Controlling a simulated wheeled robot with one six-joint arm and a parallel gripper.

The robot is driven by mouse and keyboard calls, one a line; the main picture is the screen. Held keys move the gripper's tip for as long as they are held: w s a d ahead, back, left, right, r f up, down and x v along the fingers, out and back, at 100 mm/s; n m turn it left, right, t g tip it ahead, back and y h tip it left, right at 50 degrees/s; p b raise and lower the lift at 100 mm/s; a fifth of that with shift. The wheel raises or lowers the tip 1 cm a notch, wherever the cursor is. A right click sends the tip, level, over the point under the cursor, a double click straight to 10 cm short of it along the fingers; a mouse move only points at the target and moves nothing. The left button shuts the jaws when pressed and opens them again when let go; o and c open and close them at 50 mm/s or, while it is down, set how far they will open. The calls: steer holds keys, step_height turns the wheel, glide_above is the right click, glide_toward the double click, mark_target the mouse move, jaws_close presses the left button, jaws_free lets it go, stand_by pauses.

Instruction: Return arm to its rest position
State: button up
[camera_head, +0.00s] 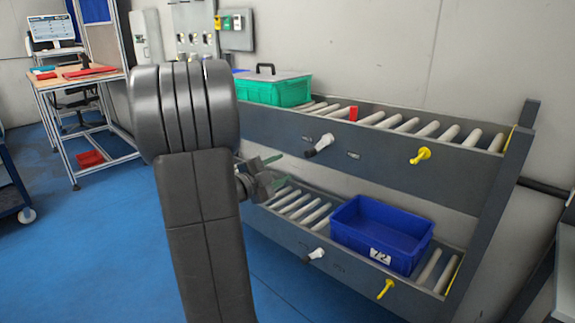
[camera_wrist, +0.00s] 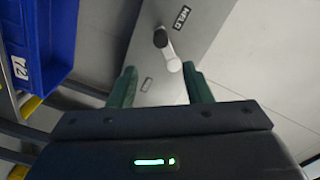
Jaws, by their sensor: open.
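My gripper (camera_head: 276,170) is at the left end of the roller rack, beside the rack's left end in the picture, with its two green fingers pointing right. In the wrist view my gripper (camera_wrist: 160,90) shows its fingers spread apart with nothing between them. My bulky grey arm fills the centre-left of the head view and hides part of the rack's left end. A white handle with a black end (camera_wrist: 165,42) on the grey rack panel (camera_wrist: 190,20) shows beyond the fingertips.
A two-level roller rack (camera_head: 400,165) stands at right. It carries a lidded green crate (camera_head: 285,93) above and an empty blue crate (camera_head: 350,232) below, also in the wrist view (camera_wrist: 38,40). A workbench (camera_head: 75,80) stands at far left. Blue floor (camera_head: 95,240) is clear.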

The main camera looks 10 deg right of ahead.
mark_target(308, 155)
stand_by(0.4)
steer(key=b+x, duration=0.1)
steer(key=x, duration=1.2)
steer(key=shift+w+d+r, duration=0.15)
steer(key=shift+w+d, duration=0.05)
steer(key=shift+d, duration=0.05)
steer(key=p+v, duration=0.1)
steer(key=v, duration=1.3)
steer(key=b+x, duration=0.1)
steer(key=x, duration=1.3)
steer(key=shift+s+d+n+p, duration=0.1)
steer(key=shift+d+n+p, duration=0.05)
steer(key=shift+n+p, duration=0.2)
steer(key=shift+s+d+f+n+p, duration=0.15)
steer(key=shift+s+f+n+p, duration=0.25)
steer(key=shift+n, duration=0.45)
